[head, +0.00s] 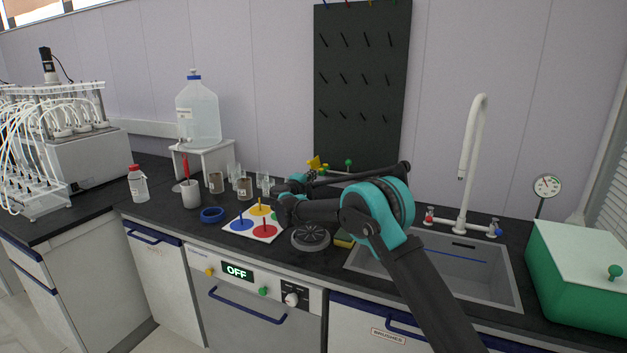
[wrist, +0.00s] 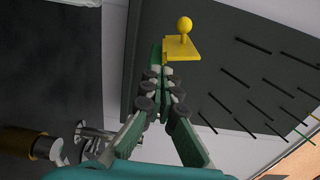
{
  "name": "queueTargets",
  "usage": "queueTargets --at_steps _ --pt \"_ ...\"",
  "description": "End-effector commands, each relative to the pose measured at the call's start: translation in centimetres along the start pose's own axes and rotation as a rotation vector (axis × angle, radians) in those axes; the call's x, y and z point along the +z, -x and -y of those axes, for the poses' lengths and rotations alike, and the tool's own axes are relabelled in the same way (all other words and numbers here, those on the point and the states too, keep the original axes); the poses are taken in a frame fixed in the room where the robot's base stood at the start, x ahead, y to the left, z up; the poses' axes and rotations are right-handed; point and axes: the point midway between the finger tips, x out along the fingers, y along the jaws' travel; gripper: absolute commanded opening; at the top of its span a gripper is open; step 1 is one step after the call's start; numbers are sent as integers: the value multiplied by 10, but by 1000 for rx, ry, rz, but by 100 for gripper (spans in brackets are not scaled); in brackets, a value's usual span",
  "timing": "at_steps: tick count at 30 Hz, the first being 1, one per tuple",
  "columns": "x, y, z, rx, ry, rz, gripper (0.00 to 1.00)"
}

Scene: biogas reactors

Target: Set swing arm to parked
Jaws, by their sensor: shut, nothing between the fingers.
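A yellow plate with a round yellow knob (wrist: 184,25) shows just beyond my fingertips in the wrist view. It also shows as a small yellow piece (head: 315,162) above the counter in the head view. I cannot tell for sure whether it belongs to the swing arm. A green ball knob (head: 349,162) stands to its right. My gripper (wrist: 164,75) has its fingers together and empty, close to the plate; I cannot tell if they touch. In the head view, my own arm hides much of the area around my gripper.
A black pegboard (head: 362,85) hangs on the wall behind. A sink (head: 455,270) with a tall white tap (head: 473,150) and a green box (head: 580,275) lie to the right. Beakers, a red-capped bottle (head: 138,185) and a coloured-disc mat (head: 236,229) stand on the left.

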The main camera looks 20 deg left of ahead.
Motion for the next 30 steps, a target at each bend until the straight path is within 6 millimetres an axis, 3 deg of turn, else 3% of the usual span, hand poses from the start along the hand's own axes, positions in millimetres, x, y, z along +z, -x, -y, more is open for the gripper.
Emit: queueTargets --at_steps 12,30 --pt "7 -20 1 -1 1 5 0" --pt "5 -23 2 -4 3 4 0"
